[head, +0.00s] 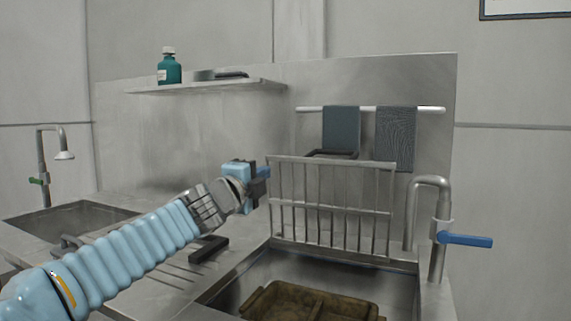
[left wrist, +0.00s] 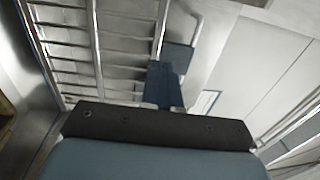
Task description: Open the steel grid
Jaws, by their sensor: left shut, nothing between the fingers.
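The steel grid (head: 330,205) stands upright along the back edge of the right-hand sink. In the left wrist view the grid (left wrist: 97,40) fills the upper left as a set of bars. My left gripper (head: 264,173) is at the grid's upper left corner, with its fingers shut and nothing between them. Its blue fingertips (left wrist: 163,85) show in the left wrist view just beside the grid's edge bar. I cannot tell whether they touch the grid. My right gripper is not in view.
The sink (head: 400,285) below the grid holds a brown dirty tray (head: 310,303). A tap with a blue lever (head: 465,240) stands at the right. Two dark towels (head: 341,130) hang on a rail behind. A shelf (head: 215,88) with a teal bottle (head: 169,70) is at upper left.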

